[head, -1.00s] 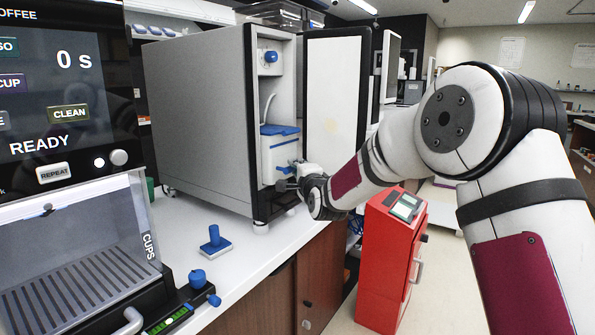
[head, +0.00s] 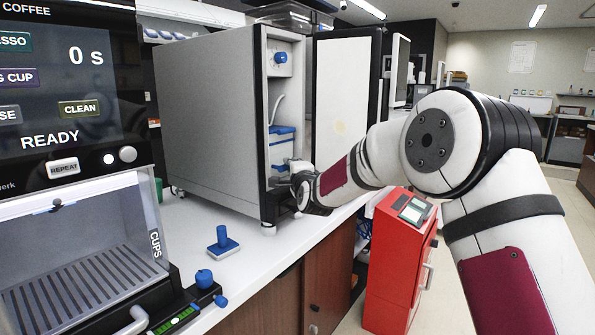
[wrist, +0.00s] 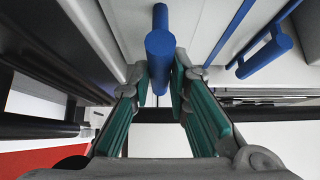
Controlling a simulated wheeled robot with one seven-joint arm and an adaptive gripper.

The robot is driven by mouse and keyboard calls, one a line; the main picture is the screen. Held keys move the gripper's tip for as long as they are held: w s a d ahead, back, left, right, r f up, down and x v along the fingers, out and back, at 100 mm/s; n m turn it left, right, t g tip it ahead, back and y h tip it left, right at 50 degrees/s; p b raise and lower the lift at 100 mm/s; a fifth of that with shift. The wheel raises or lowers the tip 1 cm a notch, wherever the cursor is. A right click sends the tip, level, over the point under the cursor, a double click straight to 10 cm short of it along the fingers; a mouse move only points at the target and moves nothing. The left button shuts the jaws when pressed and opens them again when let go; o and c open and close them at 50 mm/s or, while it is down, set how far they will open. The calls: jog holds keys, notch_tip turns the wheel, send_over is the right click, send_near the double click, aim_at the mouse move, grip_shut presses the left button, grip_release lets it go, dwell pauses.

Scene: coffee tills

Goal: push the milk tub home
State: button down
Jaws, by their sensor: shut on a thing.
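The milk tub (head: 281,151), white with a blue lid, stands inside the tall narrow opening of the grey fridge cabinet (head: 208,120). My gripper (head: 296,180) is at the mouth of this opening, at the tub's lower front. In the wrist view my gripper (wrist: 160,85) has its green-padded fingers shut on the tub's blue handle (wrist: 160,48). The white tub front is at the top of that view. The tub's lower right part is hidden behind my gripper, and its back cannot be seen.
The cabinet door (head: 343,100) stands open to the right, beside my forearm. A blue-knobbed tamper (head: 222,243) is on the white counter (head: 255,247). The coffee machine (head: 75,110) fills the left. A red bin unit (head: 392,270) stands below my arm.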

jog(key=shift+w+a+f, duration=0.1)
jog(key=shift+w+a, duration=0.3)
jog(key=shift+a, duration=0.3)
jog(key=shift+w+a+f, duration=0.1)
jog(key=shift+w+a, duration=0.3)
jog(key=shift+a, duration=0.3)
jog(key=c, duration=1.4)
grip_release()
jog(key=shift+c, duration=0.2)
jog(key=shift+r, duration=0.15)
jog(key=shift+d, duration=0.1)
